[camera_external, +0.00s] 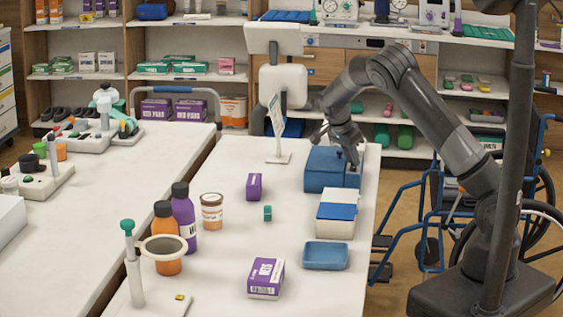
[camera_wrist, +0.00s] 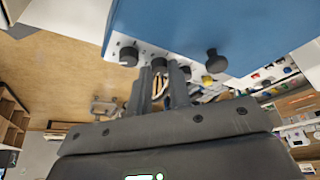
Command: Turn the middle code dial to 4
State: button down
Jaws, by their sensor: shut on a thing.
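A blue box (camera_external: 330,170) stands near the far right edge of the white table. In the wrist view the blue box (camera_wrist: 230,28) fills the top, with a pale strip carrying a row of dark round dials along one side. The middle dial (camera_wrist: 159,63) shows at the tips of my gripper (camera_wrist: 163,76), which is shut on it. Another dial (camera_wrist: 128,56) is to its left; one to its right is partly hidden by a finger. The dial's number cannot be read. In the outside view my gripper (camera_external: 352,163) points down at the box's right side.
A dark knob (camera_wrist: 215,62) stands out from the blue face, right of the fingers. A white-and-blue box (camera_external: 336,215) and a blue tray (camera_external: 325,256) are in front of the box. A sign stand (camera_external: 277,135) is to its left. A wheelchair (camera_external: 430,210) stands right of the table.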

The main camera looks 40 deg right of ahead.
jog(key=shift+f, duration=0.1)
dwell(0.3)
jog(key=c, duration=1.6)
grip_release()
jog(key=v, duration=1.1)
jog(key=shift+d, duration=0.1)
